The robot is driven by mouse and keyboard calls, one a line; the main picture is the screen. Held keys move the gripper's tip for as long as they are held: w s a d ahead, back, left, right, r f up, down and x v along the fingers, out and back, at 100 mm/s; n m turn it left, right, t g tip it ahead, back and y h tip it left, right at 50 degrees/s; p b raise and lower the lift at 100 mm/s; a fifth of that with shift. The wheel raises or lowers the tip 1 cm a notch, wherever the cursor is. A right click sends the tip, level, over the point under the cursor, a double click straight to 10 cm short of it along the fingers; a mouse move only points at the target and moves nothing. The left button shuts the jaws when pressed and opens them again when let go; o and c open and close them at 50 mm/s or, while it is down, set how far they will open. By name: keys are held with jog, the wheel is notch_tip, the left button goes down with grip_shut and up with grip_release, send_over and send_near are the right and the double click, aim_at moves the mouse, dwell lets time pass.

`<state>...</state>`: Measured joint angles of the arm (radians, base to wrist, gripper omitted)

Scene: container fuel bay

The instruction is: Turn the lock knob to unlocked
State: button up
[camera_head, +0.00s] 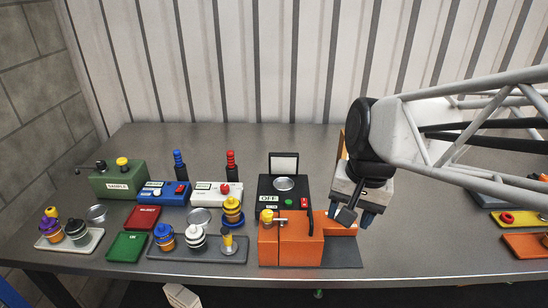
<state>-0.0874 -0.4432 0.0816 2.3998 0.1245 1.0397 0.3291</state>
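An orange box (290,246) stands at the front middle of the bench. A small yellow knob (267,215) sits on its top left, and a dark bar handle (308,221) is on its upper right. No readable label shows which part is the lock knob or how it is set. My gripper (357,216) points down at the right end of the orange box, right of the yellow knob and handle. Its fingertips look apart, with nothing visible between them. It hides part of the box's right end, and I cannot tell whether it touches it.
A black unit (284,188) reading OFF stands behind the orange box. A green box (118,181), blue box (163,193) and white box (216,193) are at the left. A grey tray (235,252) with several capped jars is left of the orange box. Bare bench (430,245) lies right.

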aim_at(267, 213)
jog(key=w+a+f+m+g+y, duration=0.2)
jog(key=w+a+m, duration=0.3)
jog(key=w+a, duration=0.7)
jog(key=shift+a+m+g, duration=0.3)
jog(key=shift+a+g, duration=0.5)
jog(key=shift+g, duration=0.1)
jog(key=shift+f, duration=0.15)
jog(key=shift+x, duration=3.85)
jog(key=c, duration=0.9)
